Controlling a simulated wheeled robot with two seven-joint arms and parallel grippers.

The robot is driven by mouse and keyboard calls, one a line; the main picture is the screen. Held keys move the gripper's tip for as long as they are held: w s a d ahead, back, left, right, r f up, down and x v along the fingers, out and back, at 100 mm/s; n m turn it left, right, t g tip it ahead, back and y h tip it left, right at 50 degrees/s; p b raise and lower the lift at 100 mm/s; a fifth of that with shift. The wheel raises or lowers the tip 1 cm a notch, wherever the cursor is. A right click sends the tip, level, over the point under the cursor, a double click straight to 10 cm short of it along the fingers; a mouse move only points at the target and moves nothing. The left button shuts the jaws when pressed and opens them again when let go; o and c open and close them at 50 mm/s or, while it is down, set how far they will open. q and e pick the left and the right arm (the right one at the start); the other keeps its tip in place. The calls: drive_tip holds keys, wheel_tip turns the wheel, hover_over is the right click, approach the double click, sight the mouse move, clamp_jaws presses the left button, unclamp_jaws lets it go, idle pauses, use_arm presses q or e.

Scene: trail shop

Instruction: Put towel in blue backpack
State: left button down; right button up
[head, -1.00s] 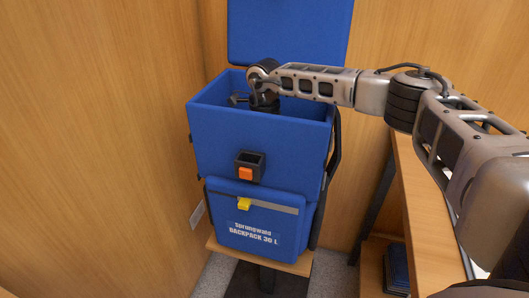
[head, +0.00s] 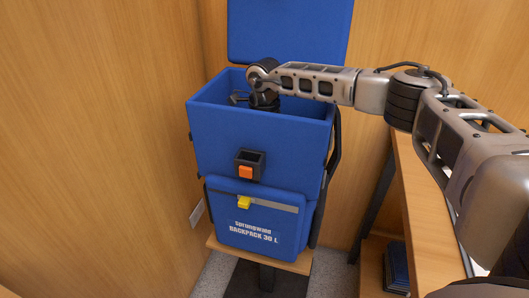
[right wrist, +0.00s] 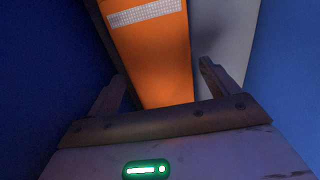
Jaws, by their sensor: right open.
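The blue backpack (head: 215,135) stands upright with its lid (head: 290,30) raised and its top open. My right gripper (right wrist: 160,78) reaches down into it. Its fingers are apart. In the right wrist view an orange item (right wrist: 152,55) with a white textured band lies beyond and between the fingers; I cannot tell whether it is the towel or whether a finger touches it. A pale grey surface (right wrist: 225,35) shows beside it, and blue backpack walls are on both sides. In the head view the front wall hides what lies inside. My left gripper is not in view.
The backpack rests on a small wooden stand (head: 290,264) close to a wood-panelled wall (head: 90,150). A wooden table (head: 425,215) is at the right, with dark blue items (head: 398,270) on a shelf below it. My right arm crosses above the table.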

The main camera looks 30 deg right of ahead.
wheel_tip(320, 180, up, 11)
drive_tip(key=b, duration=0.1)
idle(0.5)
